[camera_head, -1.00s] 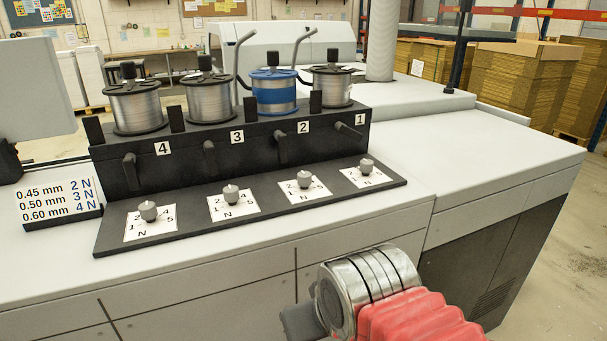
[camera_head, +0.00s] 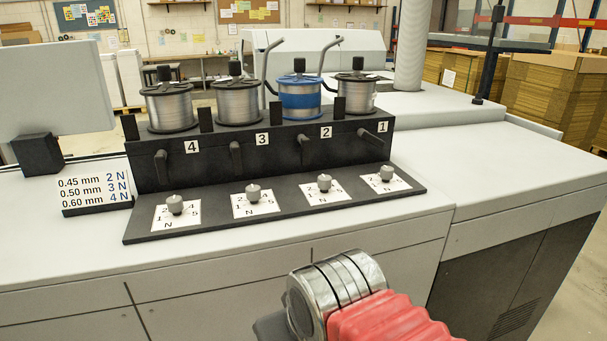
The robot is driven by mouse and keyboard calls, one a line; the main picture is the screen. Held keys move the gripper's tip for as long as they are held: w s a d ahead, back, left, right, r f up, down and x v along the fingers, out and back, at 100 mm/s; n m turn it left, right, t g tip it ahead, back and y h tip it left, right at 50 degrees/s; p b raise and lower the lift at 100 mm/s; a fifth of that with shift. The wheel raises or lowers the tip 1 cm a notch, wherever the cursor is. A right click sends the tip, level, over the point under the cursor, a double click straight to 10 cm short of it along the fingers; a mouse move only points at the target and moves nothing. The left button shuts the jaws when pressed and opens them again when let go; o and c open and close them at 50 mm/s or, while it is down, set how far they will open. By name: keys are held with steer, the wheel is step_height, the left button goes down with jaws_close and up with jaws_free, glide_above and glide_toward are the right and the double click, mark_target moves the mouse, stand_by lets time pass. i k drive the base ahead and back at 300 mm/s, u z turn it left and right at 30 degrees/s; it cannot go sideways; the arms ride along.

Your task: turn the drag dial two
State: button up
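Drag dial two (camera_head: 324,183) is a small grey knob on a white card marked with numbers and N, below the label 2 (camera_head: 326,132). It is the third dial from the left on the black sloped panel (camera_head: 290,207). Its exact pointer setting is too small to read. Above it, a spool with a blue band (camera_head: 300,101) stands on the black housing. My arm, with chrome rings and a red bellows, shows at the bottom, in front of the machine and apart from the dials. My gripper's fingers are not visible.
Other dials sit under label 4 (camera_head: 175,204), label 3 (camera_head: 253,193) and label 1 (camera_head: 386,173). Dark pegs project from the housing above the dials. A sign (camera_head: 94,190) pairs wire sizes 0.45, 0.50 and 0.60 mm with 2, 3 and 4 N. The white top at right is clear.

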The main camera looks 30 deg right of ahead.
mark_target(324, 181)
steer(key=u, duration=0.3)
steer(key=k, duration=1.2)
steer(key=z, duration=0.6)
steer(key=i, duration=1.15)
steer(key=z, duration=0.05)
